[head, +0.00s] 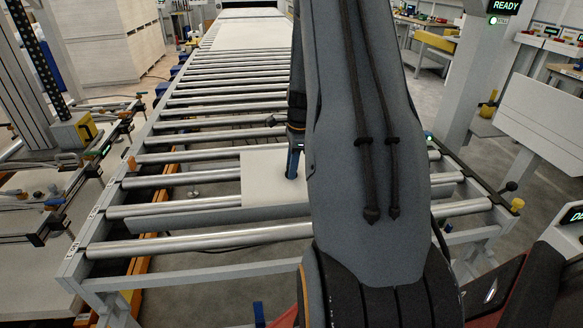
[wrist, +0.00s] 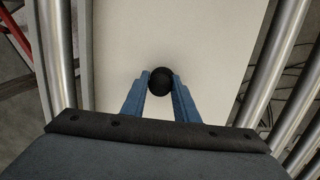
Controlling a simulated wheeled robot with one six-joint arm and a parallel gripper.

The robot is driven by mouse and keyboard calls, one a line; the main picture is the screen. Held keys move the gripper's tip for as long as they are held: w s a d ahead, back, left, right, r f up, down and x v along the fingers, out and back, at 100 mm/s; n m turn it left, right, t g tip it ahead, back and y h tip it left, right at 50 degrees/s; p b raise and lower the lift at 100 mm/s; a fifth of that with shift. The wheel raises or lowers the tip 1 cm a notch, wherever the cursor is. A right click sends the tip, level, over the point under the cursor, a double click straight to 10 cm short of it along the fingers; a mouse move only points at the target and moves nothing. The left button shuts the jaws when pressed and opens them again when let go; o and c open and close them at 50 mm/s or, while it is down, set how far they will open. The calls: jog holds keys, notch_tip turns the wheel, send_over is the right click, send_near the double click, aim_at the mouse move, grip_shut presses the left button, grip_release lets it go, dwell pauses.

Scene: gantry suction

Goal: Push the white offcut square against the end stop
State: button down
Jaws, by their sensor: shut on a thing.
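The white offcut (head: 262,182) lies flat on the rollers, partly hidden behind my arm in the head view. It fills the middle of the wrist view (wrist: 205,40). My gripper (head: 291,172) points down over the offcut. In the wrist view its two blue fingers (wrist: 160,80) are shut on a round black knob (wrist: 160,84), with the white surface behind it. What lies below the knob is hidden.
The roller conveyor (head: 215,92) runs away to the back, with open gaps between its rollers. A side rail with clamps and knobs (head: 128,165) is on the left. Stacked panels (head: 105,45) stand at the back left.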

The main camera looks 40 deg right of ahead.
aim_at(293, 183)
jog(key=s+f, duration=0.1)
jog(key=s+a+f, duration=0.1)
jog(key=shift+s+a+g, duration=0.15)
jog(key=shift+s+g, duration=0.15)
jog(key=shift+s, duration=0.05)
jog(key=shift+s+a+p, duration=0.3)
jog(key=shift+s+a, duration=0.1)
jog(key=shift+s, duration=0.2)
jog(key=c, duration=0.6)
grip_release()
jog(key=shift+r, duration=0.1)
jog(key=shift+w+r, duration=0.15)
jog(key=shift+r, duration=0.25)
jog(key=shift+c, duration=0.6)
jog(key=r, duration=0.2)
jog(key=d+r+b, duration=0.1)
jog(key=r, duration=0.4)
jog(key=shift+d+r+b, duration=0.15)
jog(key=shift+d+b, duration=0.1)
jog(key=shift+b, duration=0.1)
jog(key=c, duration=0.4)
jog(key=shift+o, duration=0.2)
